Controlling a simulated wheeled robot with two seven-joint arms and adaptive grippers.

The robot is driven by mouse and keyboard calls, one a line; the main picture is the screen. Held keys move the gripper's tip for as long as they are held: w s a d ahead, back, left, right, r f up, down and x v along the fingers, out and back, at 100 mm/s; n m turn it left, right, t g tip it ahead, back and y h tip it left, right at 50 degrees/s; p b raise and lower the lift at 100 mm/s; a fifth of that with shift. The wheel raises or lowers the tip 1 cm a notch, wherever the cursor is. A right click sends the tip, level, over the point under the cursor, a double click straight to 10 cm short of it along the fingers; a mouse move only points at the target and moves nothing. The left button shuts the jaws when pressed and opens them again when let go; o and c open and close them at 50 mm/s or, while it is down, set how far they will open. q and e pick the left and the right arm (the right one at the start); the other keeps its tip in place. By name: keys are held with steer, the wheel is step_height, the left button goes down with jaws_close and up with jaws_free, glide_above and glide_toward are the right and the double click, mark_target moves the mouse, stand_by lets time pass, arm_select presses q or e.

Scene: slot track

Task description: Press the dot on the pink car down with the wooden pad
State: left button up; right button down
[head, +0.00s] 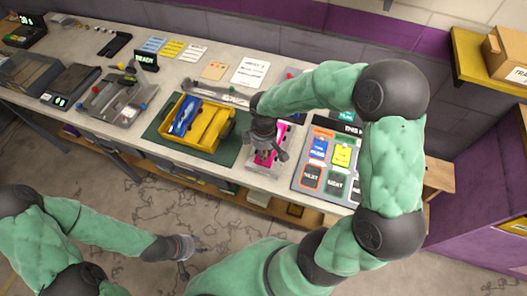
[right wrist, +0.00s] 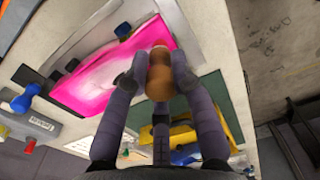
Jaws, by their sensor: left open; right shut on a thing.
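The pink car (head: 283,131) lies in a grey holder near the front edge of the bench in the head view, partly covered by my right gripper (head: 268,155). In the right wrist view the pink car (right wrist: 95,82) fills the area left of the fingers. There my right gripper (right wrist: 152,82) is shut on the brown wooden pad (right wrist: 160,82), which overlaps the car's end. I cannot tell whether the pad touches the car. I cannot make out the dot. My left gripper (head: 186,256) is open and empty, low in front of the bench.
A board of coloured cards (head: 313,177) lies to the right.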

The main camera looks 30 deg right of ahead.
steer(key=shift+r+p, duration=2.1)
steer(key=shift+r, duration=0.75)
steer(key=shift+r, duration=0.1)
